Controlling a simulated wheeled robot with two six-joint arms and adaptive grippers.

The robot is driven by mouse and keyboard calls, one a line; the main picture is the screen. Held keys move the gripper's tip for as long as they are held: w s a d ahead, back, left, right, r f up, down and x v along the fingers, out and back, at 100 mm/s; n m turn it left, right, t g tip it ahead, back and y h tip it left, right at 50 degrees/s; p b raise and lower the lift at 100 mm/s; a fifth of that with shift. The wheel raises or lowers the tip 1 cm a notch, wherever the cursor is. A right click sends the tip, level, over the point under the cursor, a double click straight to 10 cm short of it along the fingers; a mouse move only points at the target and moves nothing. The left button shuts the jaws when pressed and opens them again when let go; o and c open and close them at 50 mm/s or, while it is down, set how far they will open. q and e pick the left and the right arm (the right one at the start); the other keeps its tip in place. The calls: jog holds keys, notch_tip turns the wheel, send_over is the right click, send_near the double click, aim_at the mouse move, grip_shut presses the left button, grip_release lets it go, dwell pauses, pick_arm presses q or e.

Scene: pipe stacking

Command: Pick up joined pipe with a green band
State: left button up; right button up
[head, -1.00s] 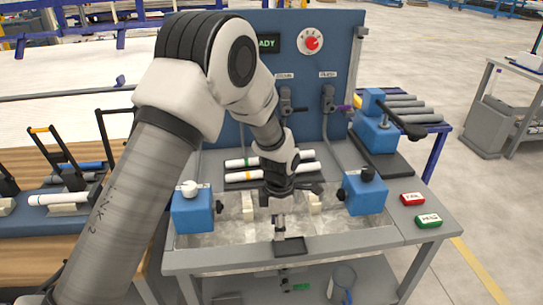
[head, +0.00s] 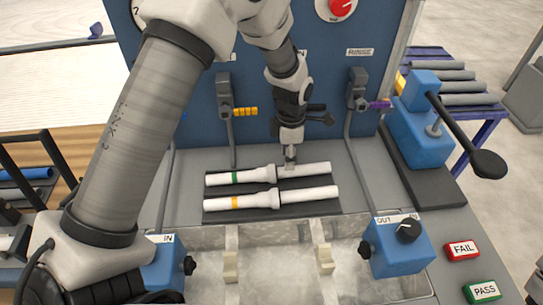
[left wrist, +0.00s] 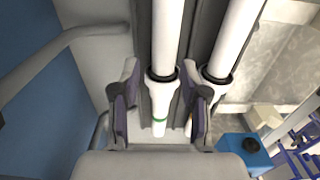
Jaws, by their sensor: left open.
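The joined white pipe with a green band (head: 255,175) lies sideways on a dark rack on the bench, behind a second joined pipe with an orange band (head: 250,201). My left gripper (head: 289,161) is at the middle of the green-banded pipe, close to its joint. In the left wrist view the open left gripper (left wrist: 161,98) has one finger on each side of the green-banded pipe (left wrist: 166,40), with the right finger by the orange-banded pipe (left wrist: 235,40). Whether the fingers touch the pipe is unclear. My right gripper is not in view.
A grey trough with a blue OUT block (head: 402,247) and a blue IN block (head: 163,268) lies in front. A blue panel (head: 250,140) with valves stands close behind. A blue lever press (head: 418,130) and red FAIL (head: 462,250) and green PASS (head: 482,292) buttons are at right.

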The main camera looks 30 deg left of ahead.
aim_at(284, 173)
pick_arm(q)
jog(key=shift+s+d+f, duration=0.25)
jog(key=shift+s+f, duration=0.45)
jog(key=shift+f, duration=0.05)
jog(key=f, duration=0.1)
jog(key=f+p, duration=0.1)
jog(key=f, duration=0.1)
jog(key=a+f, duration=0.1)
jog(key=f, duration=0.1)
jog(key=shift+w+f, duration=0.1)
jog(key=shift+w, duration=0.15)
jog(key=shift+s+d+r, duration=0.1)
jog(key=shift+s+r, duration=0.05)
jog(key=shift+r, duration=0.05)
jog(key=shift+c, duration=0.4)
grip_shut()
